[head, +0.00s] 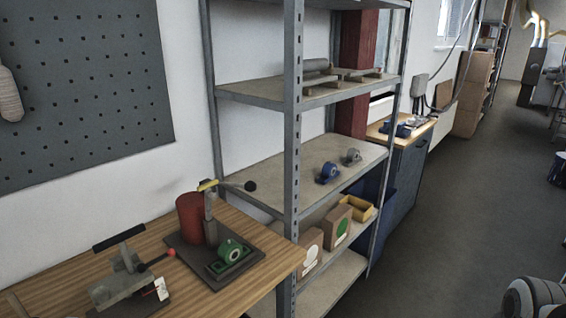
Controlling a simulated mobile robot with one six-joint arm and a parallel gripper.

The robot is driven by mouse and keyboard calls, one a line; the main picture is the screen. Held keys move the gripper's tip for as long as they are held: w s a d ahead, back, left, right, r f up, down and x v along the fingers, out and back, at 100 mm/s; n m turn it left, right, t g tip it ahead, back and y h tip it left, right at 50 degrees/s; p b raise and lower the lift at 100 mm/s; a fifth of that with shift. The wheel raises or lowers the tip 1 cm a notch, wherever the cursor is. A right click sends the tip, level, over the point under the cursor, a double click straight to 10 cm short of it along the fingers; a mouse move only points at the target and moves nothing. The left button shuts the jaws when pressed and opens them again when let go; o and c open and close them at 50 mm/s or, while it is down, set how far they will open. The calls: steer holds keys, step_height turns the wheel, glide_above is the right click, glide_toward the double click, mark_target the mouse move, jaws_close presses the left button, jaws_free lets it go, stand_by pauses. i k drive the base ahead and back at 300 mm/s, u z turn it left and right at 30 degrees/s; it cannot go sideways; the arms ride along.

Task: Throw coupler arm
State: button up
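On the wooden bench at the lower left, a dark base plate (188,258) carries a red cylinder (191,220) and a grey upright post. A lever arm (226,184) with a yellow part and a black knob lies about level across the post top, knob to the right; it looks like the coupler arm. A green round part (232,250) sits in a dark holder on the same plate. Left of it stands a grey device (124,282) with a black bar handle and a thin red-tipped lever; I cannot tell its function. My gripper is not in view.
A metal shelf rack (292,110) stands just right of the bench, holding blue and grey parts, boxes and a yellow bin (357,207). A dark pegboard (80,90) hangs behind. Open floor (440,230) lies to the right. Part of my arm shows at bottom right.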

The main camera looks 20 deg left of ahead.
mark_target(210, 197)
steer(key=u, duration=0.6)
steer(key=i, duration=1.15)
steer(key=u, duration=1.1)
steer(key=i, duration=0.25)
steer(key=k, duration=0.7)
steer(key=u, duration=0.2)
steer(key=i, duration=0.75)
steer(key=z, duration=0.05)
